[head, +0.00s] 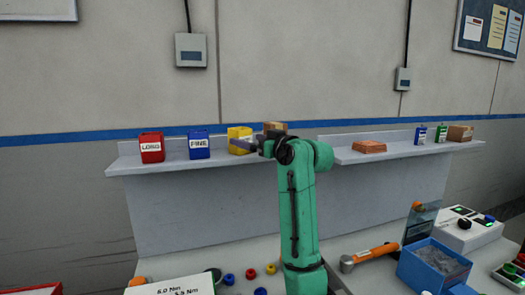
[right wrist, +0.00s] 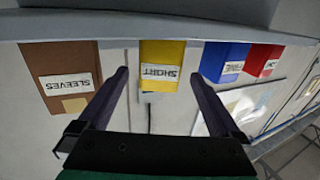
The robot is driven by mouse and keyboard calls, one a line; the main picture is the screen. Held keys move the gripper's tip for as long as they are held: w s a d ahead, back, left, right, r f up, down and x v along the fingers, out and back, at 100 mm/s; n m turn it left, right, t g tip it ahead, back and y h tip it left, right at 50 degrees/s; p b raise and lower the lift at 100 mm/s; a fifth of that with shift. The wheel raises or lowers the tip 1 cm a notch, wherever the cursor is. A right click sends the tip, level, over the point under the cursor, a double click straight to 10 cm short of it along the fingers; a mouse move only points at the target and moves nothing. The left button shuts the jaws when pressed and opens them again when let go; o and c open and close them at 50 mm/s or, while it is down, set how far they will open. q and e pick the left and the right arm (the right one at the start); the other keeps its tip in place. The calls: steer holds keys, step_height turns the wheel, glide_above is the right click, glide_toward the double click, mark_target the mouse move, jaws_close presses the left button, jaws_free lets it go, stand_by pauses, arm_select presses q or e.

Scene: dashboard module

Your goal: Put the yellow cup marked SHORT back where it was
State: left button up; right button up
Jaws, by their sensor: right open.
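The yellow cup marked SHORT (head: 239,132) stands on the left wall shelf (head: 130,163), between the blue FINE cup (head: 199,146) and a brown box (head: 274,126). In the right wrist view, which is upside down, the yellow cup (right wrist: 162,53) shows upright on the shelf with its SHORT label facing me. My right gripper (right wrist: 160,76) is open and faces the cup, with a finger to each side in the picture. I cannot tell whether the fingertips reach past its front. In the head view the right gripper (head: 243,147) partly hides the cup. My left gripper is not in view.
The red LONG cup (head: 151,148) stands left of the blue one. A brown SLEEVES box (right wrist: 65,80) is close beside the yellow cup.

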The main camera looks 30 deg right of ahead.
steer(key=s+d+b, duration=0.1)
steer(key=s+b, duration=0.1)
steer(key=s, duration=0.5)
steer(key=shift+s, duration=0.1)
